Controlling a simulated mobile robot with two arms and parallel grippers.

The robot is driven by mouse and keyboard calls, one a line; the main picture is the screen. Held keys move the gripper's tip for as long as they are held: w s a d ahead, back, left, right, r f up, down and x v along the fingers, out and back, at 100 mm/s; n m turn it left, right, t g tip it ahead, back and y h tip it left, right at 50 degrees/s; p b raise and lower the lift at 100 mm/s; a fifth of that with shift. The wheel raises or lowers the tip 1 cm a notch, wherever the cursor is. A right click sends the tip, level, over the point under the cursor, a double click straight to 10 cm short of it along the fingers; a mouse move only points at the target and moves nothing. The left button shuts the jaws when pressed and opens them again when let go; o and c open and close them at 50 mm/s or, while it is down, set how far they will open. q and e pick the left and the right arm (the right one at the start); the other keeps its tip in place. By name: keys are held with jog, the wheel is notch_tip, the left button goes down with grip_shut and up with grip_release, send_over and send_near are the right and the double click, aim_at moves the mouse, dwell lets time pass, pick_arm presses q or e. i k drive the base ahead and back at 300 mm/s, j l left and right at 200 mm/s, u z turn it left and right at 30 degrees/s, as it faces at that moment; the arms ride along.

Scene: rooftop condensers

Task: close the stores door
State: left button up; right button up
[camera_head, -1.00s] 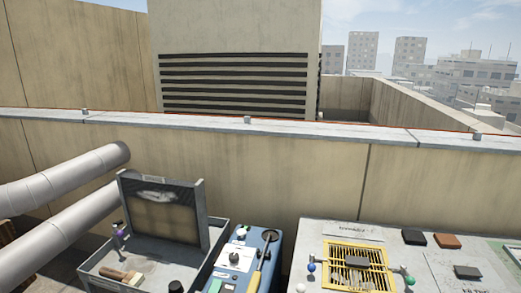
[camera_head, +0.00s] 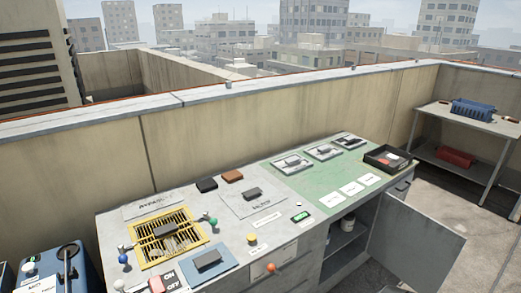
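The stores door (camera_head: 416,246) is a flat grey panel at the lower right. It stands swung well open from the front of the grey workbench cabinet (camera_head: 310,258). The door's lower part runs out of the bottom of the view. Neither of my grippers shows.
The bench top holds a yellow grate (camera_head: 163,237), a green mat (camera_head: 335,180) and a black tray (camera_head: 389,159). A blue machine (camera_head: 55,270) stands left of the bench. A side table (camera_head: 468,125) stands at the right. Bare floor (camera_head: 440,200) lies between bench and table.

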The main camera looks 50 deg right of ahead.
aim_at(419, 250)
jog(key=k+l, duration=0.15)
jog(key=l, duration=0.2)
jog(key=k+l, duration=0.15)
jog(key=l, duration=0.25)
jog(key=k+l, duration=0.15)
jog(key=l, duration=0.2)
jog(key=k+l, duration=0.15)
jog(key=l, duration=0.25)
jog(key=k+l, duration=0.15)
jog(key=l, duration=0.2)
jog(key=k+l, duration=0.1)
jog(key=l, duration=0.3)
jog(key=k+l, duration=0.15)
jog(key=l, duration=0.25)
jog(key=k+l, duration=0.1)
jog(key=l, duration=0.3)
jog(key=k+l, duration=0.15)
jog(key=l, duration=0.25)
jog(key=k+l, duration=0.1)
jog(key=l, duration=0.3)
jog(key=k+l, duration=0.15)
jog(key=l, duration=0.25)
jog(key=k+l, duration=0.1)
jog(key=l, duration=0.3)
jog(key=k+l, duration=0.15)
jog(key=l, duration=1.4)
jog(key=i+u, duration=0.05)
